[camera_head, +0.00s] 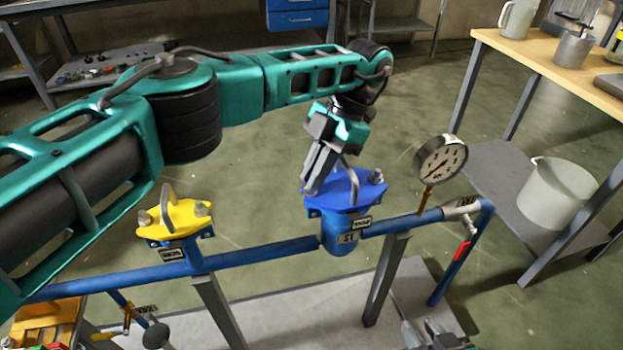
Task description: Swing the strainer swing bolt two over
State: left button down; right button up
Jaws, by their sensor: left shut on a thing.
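The blue strainer (341,229) sits in the blue pipe line, with a blue cover (345,190) and a grey loop handle (348,168) on top. A swing bolt (377,176) with a grey nut shows at the cover's right end. My left gripper (310,188) points down at the cover's left end, its fingers shut on the swing bolt there. The fingers hide most of that bolt, so its tilt cannot be told.
A yellow-covered strainer (176,218) stands on the same pipe (262,258) to the left. A pressure gauge (440,160) rises just right of the blue cover. A wooden-topped bench (560,75) with a white bucket (558,192) below stands at the right.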

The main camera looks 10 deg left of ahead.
pick_arm(q)
jog(key=shift+s+d+f+b, duration=0.1)
jog(key=shift+d+f+b, duration=0.15)
jog(key=shift+f+b, duration=0.1)
jog(key=shift+r, duration=0.1)
jog(key=c, duration=1.3)
grip_release()
jog(key=shift+c, duration=0.2)
jog(key=shift+o, duration=0.6)
jog(key=shift+r, duration=0.1)
jog(key=shift+a, duration=0.1)
